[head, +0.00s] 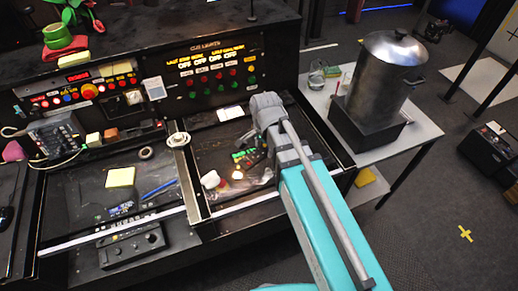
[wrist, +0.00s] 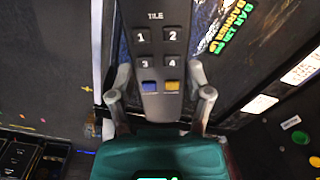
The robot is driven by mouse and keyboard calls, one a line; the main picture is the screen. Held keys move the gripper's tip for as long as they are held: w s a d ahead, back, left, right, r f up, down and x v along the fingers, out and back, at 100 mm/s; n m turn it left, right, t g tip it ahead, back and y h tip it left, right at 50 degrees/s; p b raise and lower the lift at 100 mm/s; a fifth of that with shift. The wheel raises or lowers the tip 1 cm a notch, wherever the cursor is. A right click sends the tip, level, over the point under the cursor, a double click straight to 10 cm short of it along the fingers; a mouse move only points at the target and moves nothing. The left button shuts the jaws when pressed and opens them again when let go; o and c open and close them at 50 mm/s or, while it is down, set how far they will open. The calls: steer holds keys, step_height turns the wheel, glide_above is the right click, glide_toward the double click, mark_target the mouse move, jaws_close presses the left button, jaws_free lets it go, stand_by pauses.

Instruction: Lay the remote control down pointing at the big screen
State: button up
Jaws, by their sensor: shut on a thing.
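The remote control (wrist: 158,45) is dark grey with numbered buttons, the word TILE, and one blue and one orange button. My gripper (wrist: 159,82) is shut on it, with a finger on each side, near the blue and orange buttons. In the head view my teal and grey arm reaches over the right bay of the black console (head: 110,205); the gripper and remote are not clear there. I cannot make out a big screen in either view.
A panel of coloured cue buttons (head: 218,80) stands at the console's back. A yellow note pad (head: 120,177) and a blue pen (head: 160,188) lie in the left bay. A metal urn (head: 385,75) stands on a white table to the right. A green-and-orange lettered strip (wrist: 222,28) lies near the remote.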

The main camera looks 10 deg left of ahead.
steer(key=m, duration=0.2)
steer(key=d+m, duration=0.1)
steer(key=m, duration=0.2)
steer(key=shift+s+d+m, duration=0.2)
steer(key=shift+s+m, duration=0.05)
steer(key=shift+m, duration=0.05)
steer(key=m, duration=0.2)
steer(key=d+m, duration=0.1)
steer(key=m, duration=0.1)
steer(key=shift+s, duration=0.15)
steer(key=b, duration=0.9)
glide_above(239, 156)
steer(key=s+d, duration=0.1)
steer(key=s, duration=0.1)
step_height(239, 156, down, 9)
steer(key=shift+s, duration=0.1)
steer(key=shift+w+a+f+b, duration=0.1)
steer(key=shift+a+f+b, duration=0.1)
steer(key=shift+f+b, duration=0.2)
steer(key=shift+w+a+f+b, duration=0.1)
steer(key=shift+a+f+b, duration=0.05)
steer(key=shift+f+b, duration=1.45)
steer(key=shift+b, duration=0.05)
